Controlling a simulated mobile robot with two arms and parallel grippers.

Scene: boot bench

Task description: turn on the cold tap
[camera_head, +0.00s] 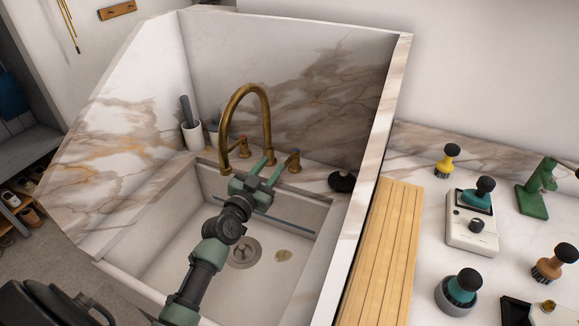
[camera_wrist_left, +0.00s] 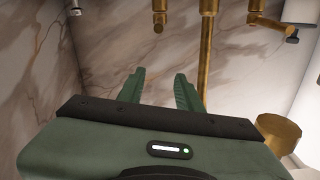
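A brass gooseneck tap (camera_head: 262,98) stands at the back of the sink, with a brass handle on each side. My left gripper (camera_head: 271,169) is over the back of the basin, fingers apart and empty, just left of and in front of the right handle. In the left wrist view the open fingers (camera_wrist_left: 160,85) point toward a brass handle (camera_wrist_left: 160,12) and are apart from it. The spout post (camera_wrist_left: 207,55) is beside them. My right gripper is not in view.
The sink basin (camera_head: 180,245) is below my arm, with marble walls behind and beside it. A white cup (camera_head: 191,136) holding dark items stands left of the tap. A black object (camera_head: 342,181) sits on the right ledge. A wooden board (camera_head: 385,250) and several brushes are farther right.

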